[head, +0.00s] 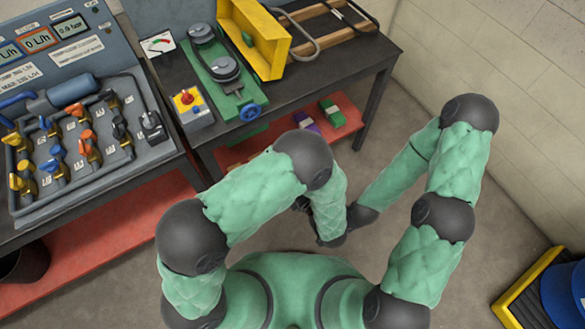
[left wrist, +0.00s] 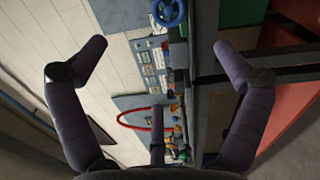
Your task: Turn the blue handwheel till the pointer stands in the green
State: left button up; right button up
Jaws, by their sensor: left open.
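The blue handwheel (head: 250,112) sits on the near end of the green machine bed on the workbench, and also shows at the top of the left wrist view (left wrist: 168,12). The white dial (head: 157,43) stands behind it to the left; its pointer is too small to read for certain. My left gripper (left wrist: 160,45) is open and empty, its two fingers apart, away from the handwheel. In the head view it is mostly hidden by my left forearm. My right gripper (head: 335,238) is low in front of me, largely hidden, and its jaws cannot be made out.
A grey switch box with a red knob (head: 187,100) stands left of the handwheel. A yellow bin (head: 254,38) stands behind. A valve panel (head: 70,135) fills the left bench. A red lower shelf (head: 125,235) runs below. Floor before the bench is clear.

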pick_arm(q)
jog(key=shift+v, duration=1)
jog(key=shift+c, duration=0.3)
